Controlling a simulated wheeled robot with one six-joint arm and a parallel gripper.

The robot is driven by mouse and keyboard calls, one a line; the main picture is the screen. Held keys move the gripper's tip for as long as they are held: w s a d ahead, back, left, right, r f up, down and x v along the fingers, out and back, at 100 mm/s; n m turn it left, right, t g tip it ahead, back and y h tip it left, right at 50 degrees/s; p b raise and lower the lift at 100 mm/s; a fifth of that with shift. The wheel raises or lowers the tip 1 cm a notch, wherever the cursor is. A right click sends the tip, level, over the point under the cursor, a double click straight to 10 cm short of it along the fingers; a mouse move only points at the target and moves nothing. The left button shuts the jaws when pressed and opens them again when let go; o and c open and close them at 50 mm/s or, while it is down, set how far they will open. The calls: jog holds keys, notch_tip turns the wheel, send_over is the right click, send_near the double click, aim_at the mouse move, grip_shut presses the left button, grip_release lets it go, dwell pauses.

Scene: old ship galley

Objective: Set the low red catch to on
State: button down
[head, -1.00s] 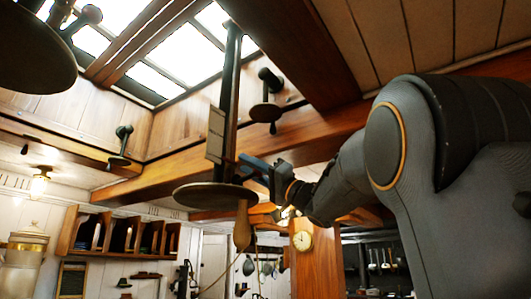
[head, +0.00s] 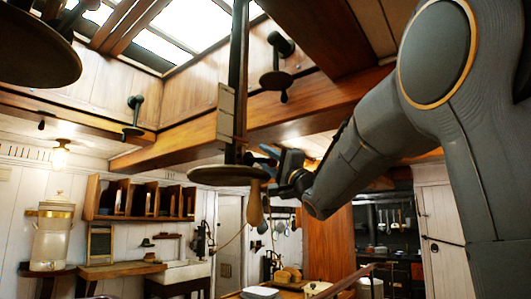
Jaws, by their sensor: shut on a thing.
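A dark upright post (head: 238,75) hangs from the skylight, with a round wooden disc (head: 228,175) at its lower end. A pale plate (head: 226,115) is fixed on the post. A small, thin reddish piece (head: 240,139) shows beside the post, just above the disc; it looks like the red catch. My gripper (head: 264,156) reaches in from the right, at the post just above the disc. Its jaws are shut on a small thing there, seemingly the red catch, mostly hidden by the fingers. I cannot tell its setting.
A wooden handle (head: 254,203) hangs below the disc, close under my gripper. Another dark disc (head: 35,60) is near at the upper left. Wooden beams (head: 330,108) run close above my arm. Below are a water urn (head: 52,235), shelves (head: 140,200) and plates (head: 260,292).

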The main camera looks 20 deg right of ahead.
aim_at(276, 165)
jog(key=shift+f, duration=0.1)
dwell(0.3)
jog(key=c, duration=1.7)
grip_release()
jog(key=shift+o, duration=0.2)
jog(key=b+v, duration=0.3)
jog(key=v, duration=0.4)
jog(key=shift+s+d+f+b, duration=0.15)
jog(key=shift+s+b, duration=0.2)
